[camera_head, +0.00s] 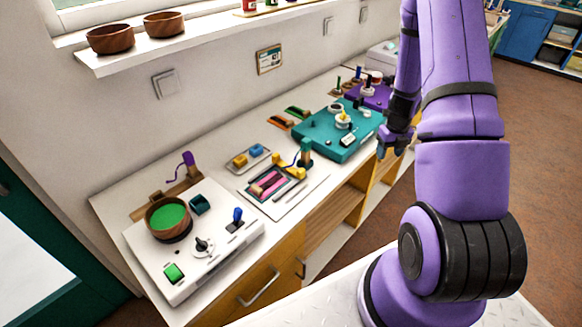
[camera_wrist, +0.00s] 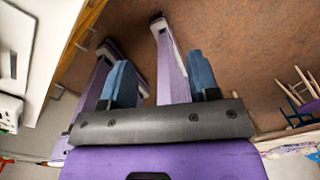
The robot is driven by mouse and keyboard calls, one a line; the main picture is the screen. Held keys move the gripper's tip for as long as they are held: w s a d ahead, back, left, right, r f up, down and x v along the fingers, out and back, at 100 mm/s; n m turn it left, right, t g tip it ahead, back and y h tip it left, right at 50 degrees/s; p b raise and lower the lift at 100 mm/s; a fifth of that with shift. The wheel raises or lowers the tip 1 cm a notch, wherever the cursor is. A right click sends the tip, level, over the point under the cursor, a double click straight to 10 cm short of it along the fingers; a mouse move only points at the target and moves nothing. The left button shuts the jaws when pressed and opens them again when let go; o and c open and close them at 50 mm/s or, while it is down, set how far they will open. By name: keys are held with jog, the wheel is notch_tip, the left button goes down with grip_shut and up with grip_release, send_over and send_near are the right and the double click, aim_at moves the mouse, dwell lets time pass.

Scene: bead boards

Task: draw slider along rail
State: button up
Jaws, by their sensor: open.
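A white board (camera_head: 190,276) at the near end of the counter carries a small upright blue knob (camera_head: 237,214) on a dark base; I cannot tell whether this is the slider. A teal board (camera_head: 312,138) farther along carries a round white part with a yellow top (camera_head: 342,119) and small pegs. A purple board (camera_head: 379,97) lies beyond it, partly hidden by my arm. No rail can be made out clearly. My gripper (camera_head: 386,148) hangs by the teal board's right side, near the counter's front edge. In the wrist view its blue fingers (camera_wrist: 162,78) are apart with nothing between them.
A wooden bowl with green contents (camera_head: 168,216), a black dial (camera_head: 203,246) and a green button (camera_head: 174,272) are on the white board. Two trays (camera_head: 282,193) (camera_head: 247,158) lie mid-counter. Wooden bowls (camera_head: 110,38) stand on the sill above. Open floor lies right of the counter.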

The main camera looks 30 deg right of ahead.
jog(key=w+a+n+t, duration=0.2)
jog(key=w+a+n, duration=0.1)
jog(key=a, duration=0.9)
jog(key=n+t+y, duration=0.2)
jog(key=n, duration=0.2)
send_near(303, 171)
jog(key=shift+x, duration=4.85)
jog(key=shift+s, duration=0.1)
jog(key=shift+c, duration=0.4)
grip_shut()
jog(key=shift+a, duration=0.1)
